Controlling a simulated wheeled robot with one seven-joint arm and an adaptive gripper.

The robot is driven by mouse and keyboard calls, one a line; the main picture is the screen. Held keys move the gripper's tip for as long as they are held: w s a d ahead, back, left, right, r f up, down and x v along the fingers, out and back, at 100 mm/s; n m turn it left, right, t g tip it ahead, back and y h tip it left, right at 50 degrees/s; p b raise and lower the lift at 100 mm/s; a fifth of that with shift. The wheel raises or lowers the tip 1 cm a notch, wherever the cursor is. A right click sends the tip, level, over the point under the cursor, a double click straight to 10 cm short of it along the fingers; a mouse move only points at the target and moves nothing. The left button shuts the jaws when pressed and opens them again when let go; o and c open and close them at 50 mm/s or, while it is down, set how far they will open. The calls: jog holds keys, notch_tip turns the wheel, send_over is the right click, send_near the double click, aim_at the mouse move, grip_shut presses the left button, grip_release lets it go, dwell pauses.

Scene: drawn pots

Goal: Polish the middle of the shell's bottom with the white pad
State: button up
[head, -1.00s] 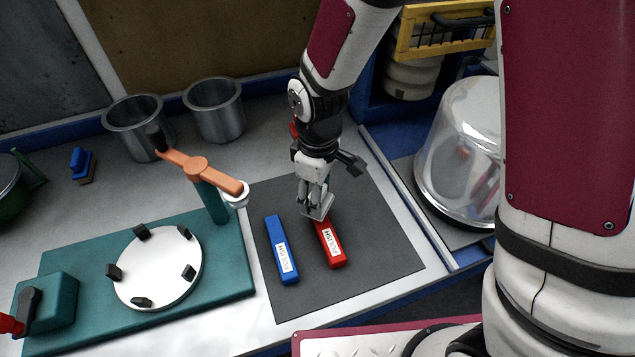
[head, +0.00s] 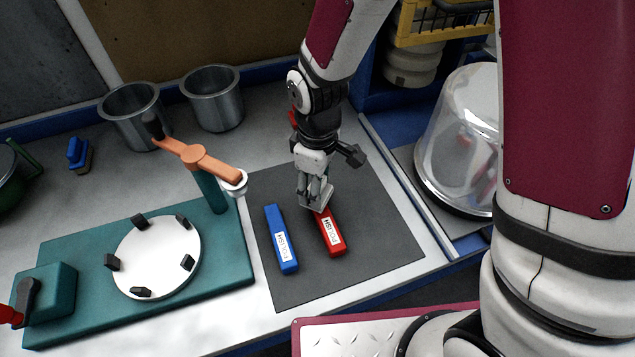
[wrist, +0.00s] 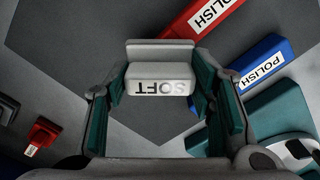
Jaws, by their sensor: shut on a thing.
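My gripper (head: 316,195) is over the dark mat, at the far end of the red bar. It is shut on a pale grey-white pad block marked SOFT (wrist: 158,80), which lies between the fingers in the wrist view. The head view shows the pad (head: 312,203) low under the fingers; I cannot tell whether it touches anything. No thing is clearly the shell. Two open grey metal pots (head: 132,118) (head: 214,98) stand at the back. A white disc (head: 155,257) with several black clamps lies on a teal base and bears nothing.
A red bar (head: 330,235) and a blue bar (head: 281,240), both marked POLISH, lie on the mat (head: 375,240). An orange arm (head: 210,160) on a teal post (head: 210,190) stands left of my gripper. A clear dome (head: 460,130) stands at right.

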jog(key=shift+f, duration=0.55)
dwell(1.3)
jog(key=shift+r, duration=0.1)
jog(key=shift+r+p, duration=1.55)
jog(key=shift+r, duration=1.9)
jog(key=w+d+f+m, duration=0.3)
jog(key=w+d+m, duration=0.9)
jog(key=w+d, duration=0.3)
jog(key=shift+w+d, duration=0.35)
jog(key=shift+d, duration=0.2)
jog(key=shift+s, duration=0.1)
